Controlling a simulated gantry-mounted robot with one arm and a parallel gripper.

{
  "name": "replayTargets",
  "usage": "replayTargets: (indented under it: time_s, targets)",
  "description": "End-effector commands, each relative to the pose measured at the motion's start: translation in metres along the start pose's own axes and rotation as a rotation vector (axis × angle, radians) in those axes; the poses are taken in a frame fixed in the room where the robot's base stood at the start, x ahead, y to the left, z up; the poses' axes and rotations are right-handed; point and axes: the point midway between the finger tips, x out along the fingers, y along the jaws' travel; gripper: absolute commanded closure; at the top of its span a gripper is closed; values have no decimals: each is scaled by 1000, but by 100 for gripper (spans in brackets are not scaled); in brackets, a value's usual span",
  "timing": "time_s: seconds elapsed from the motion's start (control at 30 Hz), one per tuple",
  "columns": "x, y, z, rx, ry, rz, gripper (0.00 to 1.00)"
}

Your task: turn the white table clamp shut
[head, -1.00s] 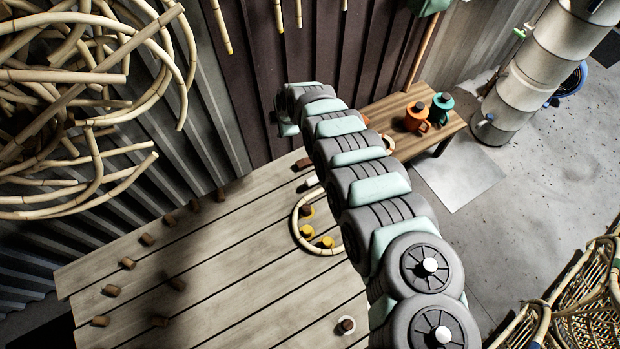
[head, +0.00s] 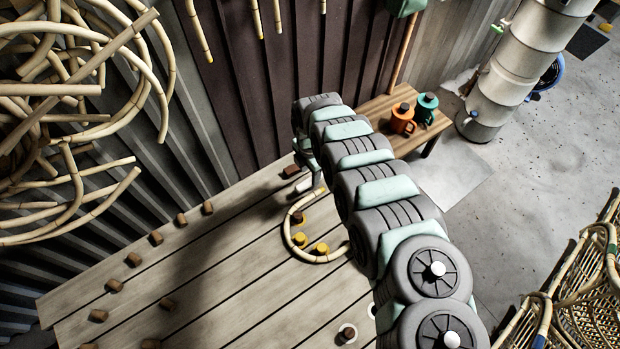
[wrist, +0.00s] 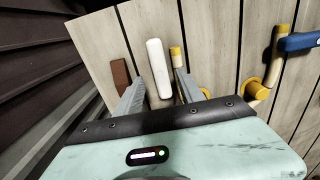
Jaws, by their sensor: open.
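The white table clamp shows in the wrist view as a pale elongated bar (wrist: 158,68) on the plank bench. My gripper (wrist: 157,80) is open, its two grey fingers on either side of the bar's near part, with a gap visible at each side. I cannot tell how high the fingertips are above the bench. In the head view my gripper (head: 309,167) points down at the bench's back right, and my arm hides much of this spot. A white part of the clamp (head: 304,187) shows just below it.
A brown block (wrist: 120,72) and a yellow peg (wrist: 177,54) flank the clamp. A blue-handled part (wrist: 300,42) lies to the right. A bent rattan pole (head: 290,238) curves around yellow pegs (head: 322,248). Orange (head: 402,122) and teal (head: 427,108) containers stand on a side table.

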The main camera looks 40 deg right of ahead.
Motion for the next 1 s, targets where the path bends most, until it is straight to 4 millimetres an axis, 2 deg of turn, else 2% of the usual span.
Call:
replayTargets:
  time_s: [0.07, 0.3, 0.73, 1.0]
  targets:
    - [14, -2, -2, 1, 3, -4, 55]
    - [33, -1, -1, 1, 2, -1, 55]
    - [37, 0, 0, 1, -1, 0, 55]
    - [37, 0, 0, 1, -1, 0, 77]
